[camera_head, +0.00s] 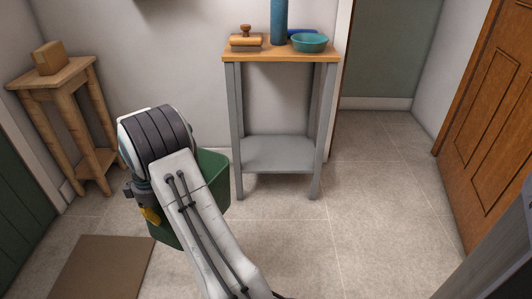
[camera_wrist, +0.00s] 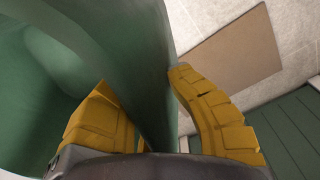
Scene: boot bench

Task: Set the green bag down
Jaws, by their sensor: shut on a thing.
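The green bag (camera_head: 214,182) shows behind and below my arm in the head view, in front of the grey-legged table. In the wrist view its green wall (camera_wrist: 145,55) runs between the two yellow fingers of my gripper (camera_wrist: 152,112). The gripper is shut on this wall, with one finger on each side. The bag's hollow inside shows at the left of the wrist view. My arm hides much of the bag in the head view, and I cannot tell whether its bottom touches the floor.
A table (camera_head: 278,55) with grey legs holds a brush, a blue cylinder and a teal bowl (camera_head: 309,43). A wooden stool (camera_head: 52,79) with a small box (camera_head: 49,58) stands left. A brown mat (camera_head: 100,268) lies front left. The floor right of centre is clear.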

